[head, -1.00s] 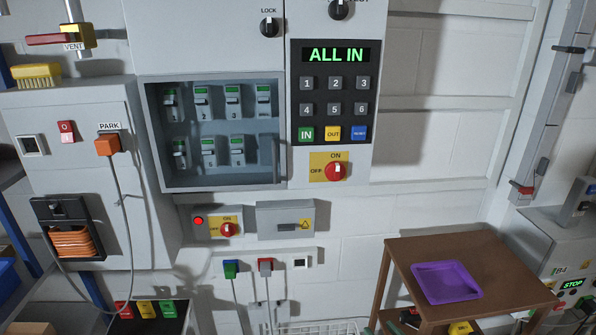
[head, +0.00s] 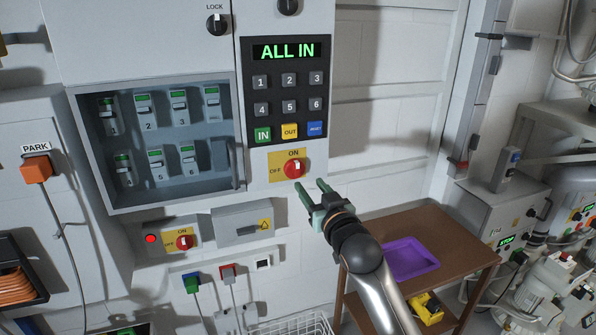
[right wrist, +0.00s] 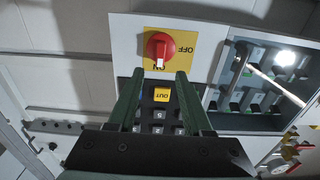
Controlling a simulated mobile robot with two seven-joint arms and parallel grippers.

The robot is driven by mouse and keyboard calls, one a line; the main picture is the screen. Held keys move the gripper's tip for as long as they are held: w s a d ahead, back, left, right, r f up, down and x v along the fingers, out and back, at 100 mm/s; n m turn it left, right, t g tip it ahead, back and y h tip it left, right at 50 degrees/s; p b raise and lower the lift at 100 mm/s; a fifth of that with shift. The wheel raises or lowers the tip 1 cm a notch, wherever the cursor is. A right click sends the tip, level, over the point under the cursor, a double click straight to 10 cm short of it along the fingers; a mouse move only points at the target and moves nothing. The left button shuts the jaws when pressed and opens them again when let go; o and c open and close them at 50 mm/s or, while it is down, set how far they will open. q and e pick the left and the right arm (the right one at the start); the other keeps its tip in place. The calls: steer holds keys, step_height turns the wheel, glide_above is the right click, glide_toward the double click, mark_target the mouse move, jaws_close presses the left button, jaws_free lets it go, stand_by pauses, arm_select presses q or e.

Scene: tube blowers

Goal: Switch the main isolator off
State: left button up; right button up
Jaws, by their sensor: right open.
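A red rotary switch knob (head: 294,169) sits on a yellow plate (head: 278,173) below the keypad, its white mark pointing up at ON. In the right wrist view the same knob (right wrist: 159,46) appears inverted, its mark also toward ON. A second red knob (head: 185,242) on a yellow ON/OFF plate is on a small grey box lower left; no label shows which is the main isolator. My right gripper (head: 313,187) is open and empty, its fingertips just below and right of the upper knob, apart from it. My left gripper is not in view.
The keypad display (head: 287,51) reads ALL IN. An open-fronted cabinet (head: 160,203) with several breakers is to the left. A grey box (head: 240,222) juts out below. A wooden table (head: 455,245) with a purple tray (head: 432,262) stands below right.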

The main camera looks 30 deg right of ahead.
mark_target(298, 170)
steer(key=p+x, duration=0.1)
steer(key=x, duration=0.6)
steer(key=shift+w, duration=0.4)
jaws_close()
